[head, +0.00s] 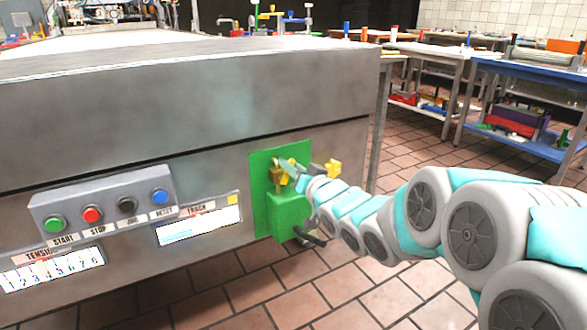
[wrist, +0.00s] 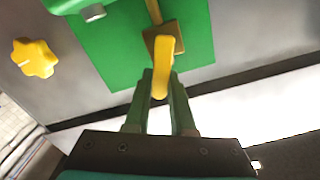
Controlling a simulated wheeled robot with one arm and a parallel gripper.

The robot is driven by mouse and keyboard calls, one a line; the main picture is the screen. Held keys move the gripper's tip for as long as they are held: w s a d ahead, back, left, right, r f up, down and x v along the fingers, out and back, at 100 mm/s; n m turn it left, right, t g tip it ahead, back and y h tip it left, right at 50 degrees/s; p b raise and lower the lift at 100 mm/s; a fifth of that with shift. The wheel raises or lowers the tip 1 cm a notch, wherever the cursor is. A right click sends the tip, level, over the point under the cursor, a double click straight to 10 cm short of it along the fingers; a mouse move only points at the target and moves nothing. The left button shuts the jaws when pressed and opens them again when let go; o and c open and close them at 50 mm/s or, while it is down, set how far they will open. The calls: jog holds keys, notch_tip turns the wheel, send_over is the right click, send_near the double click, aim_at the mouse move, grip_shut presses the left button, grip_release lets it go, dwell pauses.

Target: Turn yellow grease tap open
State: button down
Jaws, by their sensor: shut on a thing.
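The yellow grease tap handle (wrist: 162,68) shows in the wrist view, on a brass-coloured fitting (wrist: 152,40) against the green panel (wrist: 190,20). My gripper (wrist: 160,92) has its two green fingers on either side of the handle's end and is shut on it. In the head view my gripper (head: 294,172) reaches the green panel (head: 261,165) on the machine's front, and it partly hides the tap there. A bit of brass and yellow (head: 277,178) shows beside the fingers.
A yellow star-shaped knob (wrist: 36,58) is close by in the wrist view, and it also shows in the head view (head: 333,167). A button box (head: 104,204) is on the machine front to the left. Tiled floor (head: 250,290) lies open below.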

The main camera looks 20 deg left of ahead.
jog(key=n, duration=0.2)
jog(key=s+a+n+b, duration=0.1)
jog(key=n, duration=0.1)
jog(key=shift+s+r+n, duration=0.1)
jog(key=shift+s+n, duration=0.05)
jog(key=shift+n, duration=0.15)
dwell(0.4)
jog(key=c, duration=0.8)
grip_release()
jog(key=shift+o, duration=0.2)
jog(key=shift+s, duration=0.1)
jog(key=v, duration=0.7)
jog(key=shift+s+d, duration=0.2)
jog(key=shift+s, duration=0.05)
